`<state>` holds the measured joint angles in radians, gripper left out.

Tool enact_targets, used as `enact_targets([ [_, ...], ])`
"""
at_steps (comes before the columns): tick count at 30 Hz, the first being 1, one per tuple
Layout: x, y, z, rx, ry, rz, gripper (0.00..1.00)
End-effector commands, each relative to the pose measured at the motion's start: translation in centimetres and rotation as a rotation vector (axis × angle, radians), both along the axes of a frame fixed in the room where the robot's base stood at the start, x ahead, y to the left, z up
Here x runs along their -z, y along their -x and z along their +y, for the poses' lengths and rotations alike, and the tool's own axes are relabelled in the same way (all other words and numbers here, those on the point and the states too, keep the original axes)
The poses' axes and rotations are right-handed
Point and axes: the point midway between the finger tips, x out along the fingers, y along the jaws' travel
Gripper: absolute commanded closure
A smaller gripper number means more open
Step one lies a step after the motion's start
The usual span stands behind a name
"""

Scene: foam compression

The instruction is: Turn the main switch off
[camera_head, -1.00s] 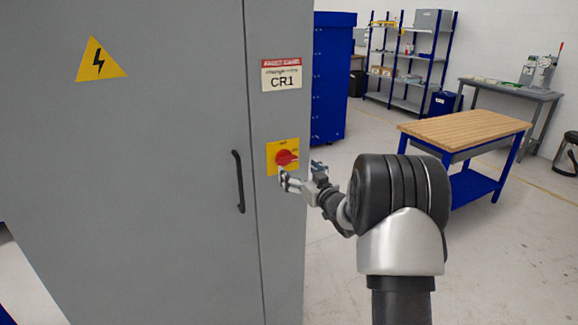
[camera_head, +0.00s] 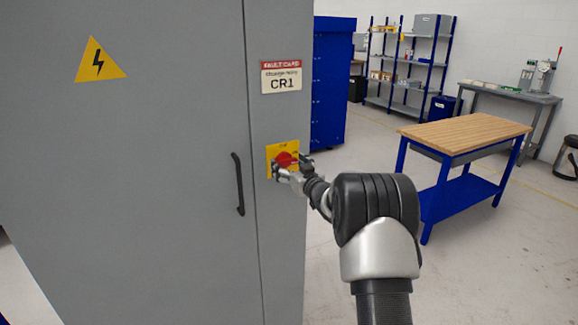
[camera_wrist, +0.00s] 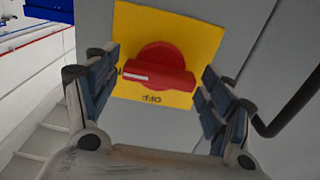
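The main switch is a red rotary knob (camera_head: 285,159) on a yellow plate (camera_head: 272,150) on the front of the grey cabinet. In the wrist view the knob (camera_wrist: 160,68) sits between the fingertips of my gripper (camera_wrist: 160,85). Its bar lies nearly level there, with the white mark at the left end. An OFF label shows upside down on the plate just below the knob. The fingers are open, one on each side of the knob, with a small gap visible on both sides. In the head view my gripper (camera_head: 292,169) partly covers the knob and plate.
The grey cabinet (camera_head: 165,180) has a black door handle (camera_head: 238,184) left of the switch and a CR1 label (camera_head: 282,77) above it. A wood-topped blue table (camera_head: 465,132) stands to the right, with open floor between it and the cabinet.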

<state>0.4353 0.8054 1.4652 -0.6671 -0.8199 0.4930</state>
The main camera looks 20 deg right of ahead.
Motion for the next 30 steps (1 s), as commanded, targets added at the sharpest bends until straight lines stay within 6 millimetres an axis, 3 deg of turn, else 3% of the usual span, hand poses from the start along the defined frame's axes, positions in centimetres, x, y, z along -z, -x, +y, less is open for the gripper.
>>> enact_targets([
  [14, -0.01, 0.02, -0.01, 0.000, 0.000, 0.000, 0.61],
  [23, 0.06, 0.02, -0.02, 0.000, 0.039, -0.002, 0.61],
  [30, 0.20, 0.01, -0.02, 0.000, 0.177, -0.006, 0.61],
])
